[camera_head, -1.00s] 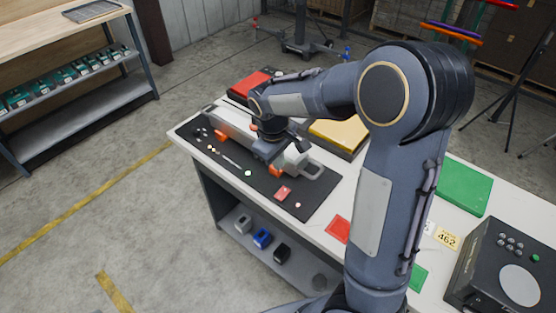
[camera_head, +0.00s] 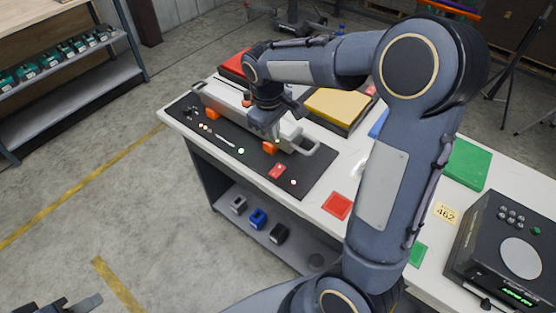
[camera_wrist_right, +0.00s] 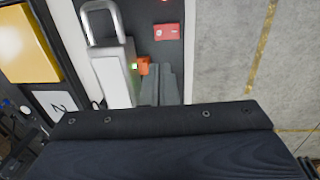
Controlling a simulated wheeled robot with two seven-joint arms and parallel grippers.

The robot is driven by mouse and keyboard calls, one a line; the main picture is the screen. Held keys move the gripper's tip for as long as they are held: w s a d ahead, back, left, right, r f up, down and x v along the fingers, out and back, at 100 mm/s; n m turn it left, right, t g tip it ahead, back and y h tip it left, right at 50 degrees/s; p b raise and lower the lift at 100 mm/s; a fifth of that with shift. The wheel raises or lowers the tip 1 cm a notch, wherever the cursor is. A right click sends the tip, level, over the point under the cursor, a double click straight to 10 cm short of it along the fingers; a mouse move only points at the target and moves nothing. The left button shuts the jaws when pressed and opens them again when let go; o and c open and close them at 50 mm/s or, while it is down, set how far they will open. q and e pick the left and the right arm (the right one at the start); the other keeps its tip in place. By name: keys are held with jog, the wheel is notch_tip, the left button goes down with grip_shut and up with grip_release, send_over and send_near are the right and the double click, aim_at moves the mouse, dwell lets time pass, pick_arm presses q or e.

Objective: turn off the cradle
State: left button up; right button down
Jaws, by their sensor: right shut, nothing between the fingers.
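The cradle looks to be the black panel (camera_head: 222,146) on the near side of the bench, with a lit green dot (camera_head: 241,151), a red tag (camera_head: 277,171) and a small pinkish light (camera_head: 293,182). A long grey device (camera_head: 228,100) with a loop handle (camera_wrist_right: 100,18) and orange clips lies along it. My right gripper (camera_head: 272,132) is low over the device, by one orange clip (camera_wrist_right: 143,66). Its fingers (camera_wrist_right: 160,88) are shut and empty; contact cannot be told. A small green light (camera_wrist_right: 134,66) shows beside the clip. My left gripper (camera_head: 72,305) is partly visible at bottom left.
A yellow-topped box (camera_head: 338,104) and a red item (camera_head: 236,66) stand behind the device. A black console (camera_head: 508,250) with a green display is at right. Small blocks (camera_head: 258,218) sit on the lower shelf.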

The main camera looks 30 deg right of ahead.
aim_at(279, 167)
jog(key=f, duration=0.4)
jog(key=d+f+p, duration=0.1)
jog(key=f, duration=0.8)
jog(key=shift+w+d+f+p, duration=0.15)
jog(key=shift+w+d+p, duration=0.1)
jog(key=shift+w+p, duration=0.05)
jog(key=shift+f, duration=0.15)
jog(key=shift+d+f+b, duration=0.1)
jog(key=shift+f+b, duration=0.2)
jog(key=shift+b, duration=0.1)
jog(key=shift+r, duration=0.15)
